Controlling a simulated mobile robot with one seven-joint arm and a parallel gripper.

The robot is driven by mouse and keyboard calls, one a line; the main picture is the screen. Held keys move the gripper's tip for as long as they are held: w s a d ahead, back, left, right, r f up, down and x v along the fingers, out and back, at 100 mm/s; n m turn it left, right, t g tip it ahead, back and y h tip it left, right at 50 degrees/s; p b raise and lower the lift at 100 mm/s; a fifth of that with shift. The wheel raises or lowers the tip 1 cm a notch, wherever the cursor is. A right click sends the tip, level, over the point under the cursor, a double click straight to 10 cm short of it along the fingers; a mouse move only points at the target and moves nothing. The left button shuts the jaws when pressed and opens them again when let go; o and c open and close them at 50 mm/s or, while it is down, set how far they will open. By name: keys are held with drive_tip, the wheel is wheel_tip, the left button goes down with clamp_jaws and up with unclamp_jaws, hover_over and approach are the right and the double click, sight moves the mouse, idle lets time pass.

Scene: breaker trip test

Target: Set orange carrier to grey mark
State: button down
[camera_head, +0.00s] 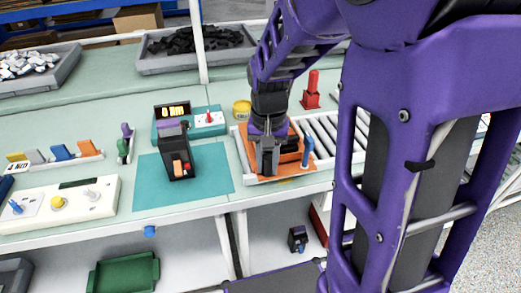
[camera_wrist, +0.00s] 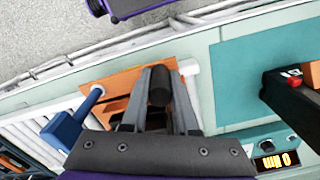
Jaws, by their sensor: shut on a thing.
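The orange carrier (camera_head: 292,169) is a flat plate at the left end of the roller track, with a dark block on it. It also shows in the wrist view (camera_wrist: 115,76), partly hidden by my fingers. My gripper (camera_head: 267,168) is above the carrier, pointing down. In the wrist view my gripper (camera_wrist: 158,78) is shut on a dark upright post (camera_wrist: 158,92), which seems to belong to the carrier. I cannot clearly make out the grey mark.
A blue lever (camera_head: 307,150) stands at the carrier's right edge, and the rollers (camera_head: 328,128) run beyond it. A black breaker (camera_head: 175,160) stands on the teal mat (camera_head: 214,180) to the left. A red post (camera_head: 312,88) and a yellow tub (camera_head: 241,109) are behind.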

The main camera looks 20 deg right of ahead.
drive_tip(key=shift+d, duration=0.1)
idle(0.8)
drive_tip(key=d+p, duration=0.1)
drive_tip(key=d, duration=2.6)
drive_tip(key=shift+d, duration=0.7)
drive_tip(key=c, duration=0.7)
unclamp_jaws()
drive_tip(key=shift+d, duration=0.1)
drive_tip(key=shift+r, duration=0.1)
